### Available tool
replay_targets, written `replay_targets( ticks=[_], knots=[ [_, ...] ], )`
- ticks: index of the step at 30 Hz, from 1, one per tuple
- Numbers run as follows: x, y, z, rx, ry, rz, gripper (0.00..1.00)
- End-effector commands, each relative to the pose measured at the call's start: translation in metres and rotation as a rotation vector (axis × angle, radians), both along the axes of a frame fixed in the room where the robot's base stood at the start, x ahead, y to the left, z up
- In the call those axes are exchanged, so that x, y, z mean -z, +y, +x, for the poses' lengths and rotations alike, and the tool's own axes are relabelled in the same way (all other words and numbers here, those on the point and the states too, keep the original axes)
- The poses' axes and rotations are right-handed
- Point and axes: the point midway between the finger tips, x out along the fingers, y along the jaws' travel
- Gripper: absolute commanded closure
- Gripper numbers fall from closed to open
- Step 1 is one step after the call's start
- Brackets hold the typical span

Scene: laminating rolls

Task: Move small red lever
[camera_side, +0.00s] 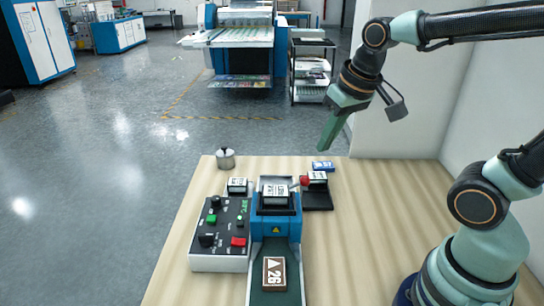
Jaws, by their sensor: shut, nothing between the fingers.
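The small red lever (304,181) shows as a red ball knob on a short light rod at the right side of the small blue laminating machine (275,227). My gripper (326,147) is shut and empty, its green fingers pointing down. In the picture it hangs above and slightly right of the lever, clearly apart from it. The lever's lower end is partly hidden by the machine and the black holder beside it.
A control box (205,262) with green, black and red controls stands left of the machine. A black holder (318,200), blue box (322,166) and metal pot (225,159) stand nearby. The table's right side (390,215) is clear.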

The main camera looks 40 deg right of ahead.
Motion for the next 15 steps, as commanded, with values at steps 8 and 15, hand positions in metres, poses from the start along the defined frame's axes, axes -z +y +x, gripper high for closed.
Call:
replay_targets(
  ticks=[8, 15],
  knots=[
    [0.019, -0.007, 0.029, 0.196, 0.166, 0.054, 1.00],
    [0.033, -0.011, 0.044, 0.305, 0.248, 0.073, 1.00]
  ],
)
